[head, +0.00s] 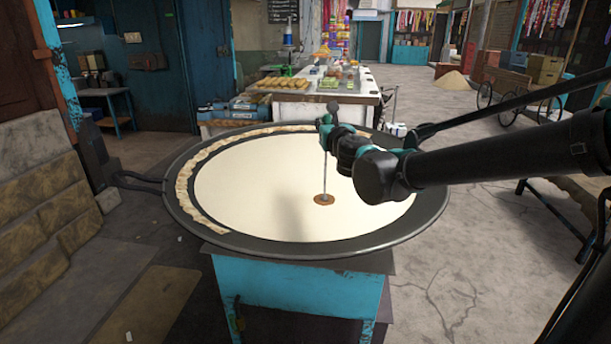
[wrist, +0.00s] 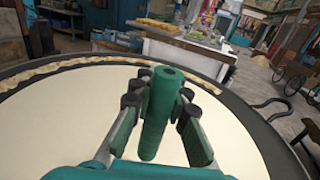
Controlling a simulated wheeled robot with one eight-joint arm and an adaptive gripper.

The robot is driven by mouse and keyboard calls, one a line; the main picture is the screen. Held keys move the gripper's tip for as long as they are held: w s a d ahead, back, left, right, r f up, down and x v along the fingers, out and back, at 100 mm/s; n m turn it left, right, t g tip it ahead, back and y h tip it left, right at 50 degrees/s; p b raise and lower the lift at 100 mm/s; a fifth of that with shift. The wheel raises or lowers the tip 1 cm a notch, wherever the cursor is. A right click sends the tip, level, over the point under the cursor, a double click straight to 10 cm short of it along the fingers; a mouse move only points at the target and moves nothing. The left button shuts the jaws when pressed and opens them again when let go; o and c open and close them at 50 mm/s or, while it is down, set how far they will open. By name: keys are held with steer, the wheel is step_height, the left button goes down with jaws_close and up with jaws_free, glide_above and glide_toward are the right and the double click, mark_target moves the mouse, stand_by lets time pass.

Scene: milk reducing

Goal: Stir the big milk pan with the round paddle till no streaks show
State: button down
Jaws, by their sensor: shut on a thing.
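The big milk pan (head: 430,213) is a wide, dark, shallow pan on a turquoise stand. Pale cream milk (head: 270,180) fills it, with an even surface apart from a soft shadow near the middle. A thick, lumpy cream crust (head: 190,170) lies along the left and far rim. My gripper (head: 326,122) is above the right half of the pan. It is shut on the green handle (wrist: 161,110) of the round paddle. The paddle's thin rod runs down to a brown round disc (head: 324,199) at the milk's surface. The disc is hidden in the wrist view.
The turquoise stand (head: 290,288) carries the pan, whose handle (head: 140,182) sticks out left. Stone blocks (head: 50,190) stand at the left. A counter with food (head: 325,88) is behind the pan.

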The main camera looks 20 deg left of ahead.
step_height(320, 180, up, 8)
steer(key=shift+r, duration=0.25)
stand_by(0.9)
stand_by(0.4)
step_height(320, 180, up, 4)
steer(key=shift+f, duration=0.25)
steer(key=v, duration=3.4)
steer(key=shift+s, duration=0.25)
steer(key=shift+a, duration=0.1)
